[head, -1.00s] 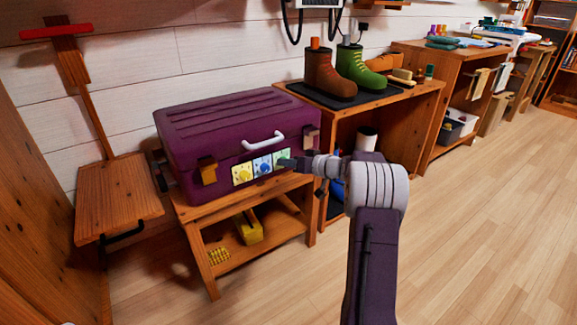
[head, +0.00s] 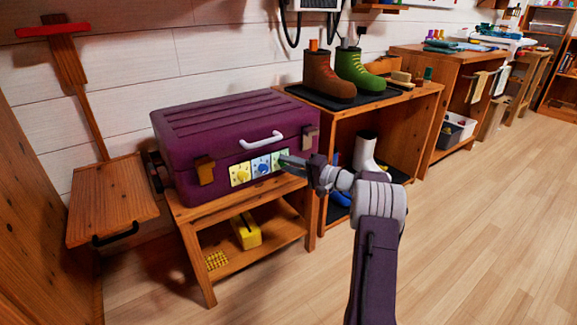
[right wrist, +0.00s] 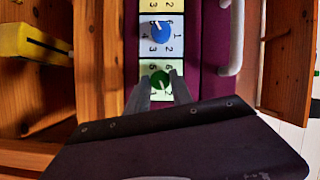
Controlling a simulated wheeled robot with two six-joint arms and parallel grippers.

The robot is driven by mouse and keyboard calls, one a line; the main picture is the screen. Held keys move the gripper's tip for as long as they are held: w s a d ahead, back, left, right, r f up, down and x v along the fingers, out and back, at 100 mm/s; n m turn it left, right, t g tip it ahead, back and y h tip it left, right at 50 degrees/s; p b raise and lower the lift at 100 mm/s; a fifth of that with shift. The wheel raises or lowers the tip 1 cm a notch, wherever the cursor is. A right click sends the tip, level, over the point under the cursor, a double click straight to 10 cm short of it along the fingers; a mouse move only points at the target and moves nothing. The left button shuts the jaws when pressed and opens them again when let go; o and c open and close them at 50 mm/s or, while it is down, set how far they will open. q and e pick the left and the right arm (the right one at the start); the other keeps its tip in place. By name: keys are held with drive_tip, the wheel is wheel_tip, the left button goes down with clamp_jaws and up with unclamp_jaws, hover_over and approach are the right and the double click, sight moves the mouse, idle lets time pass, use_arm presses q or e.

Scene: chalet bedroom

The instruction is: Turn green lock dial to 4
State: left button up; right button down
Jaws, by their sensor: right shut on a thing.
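The purple case (head: 225,135) stands on a low wooden stand, with yellow, blue and green dial panels on its front. The green lock dial (right wrist: 160,82) shows in the right wrist view, on a pale green panel with digits. In the head view its panel (head: 281,159) is partly covered by my right gripper (head: 290,162). In the right wrist view my right gripper (right wrist: 163,88) has its two fingers on either side of the green dial, shut on it. The dial's exact reading is too small to tell. The blue dial (head: 261,168) and yellow dial (head: 241,175) are beside it. My left gripper is out of view.
A white handle (head: 262,141) and brown latches (head: 205,170) are on the case front. A yellow block (head: 246,231) lies on the stand's lower shelf. A wooden cabinet (head: 395,130) with boots stands to the right. The floor in front is clear.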

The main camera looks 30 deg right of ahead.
drive_tip(key=m+t+h+p, duration=0.2)
drive_tip(key=m+h+p, duration=0.1)
drive_tip(key=m, duration=0.6)
drive_tip(key=m+t+h+p, duration=0.2)
drive_tip(key=m+h+p, duration=0.1)
drive_tip(key=m, duration=0.6)
drive_tip(key=a+m+t+h+p, duration=0.1)
drive_tip(key=m+t+h+p, duration=0.1)
drive_tip(key=m+p, duration=0.3)
drive_tip(key=shift+f+m+t+h+p, duration=0.15)
drive_tip(key=shift+f+m+t+h, duration=0.1)
drive_tip(key=shift+m, duration=0.95)
drive_tip(key=shift+f+m+t+h+p, duration=0.15)
drive_tip(key=shift+m+h, duration=0.1)
drive_tip(key=shift+m, duration=1.25)
drive_tip(key=c, duration=1.1)
unclamp_jaws()
drive_tip(key=shift+c, duration=0.2)
drive_tip(key=shift+s, duration=0.1)
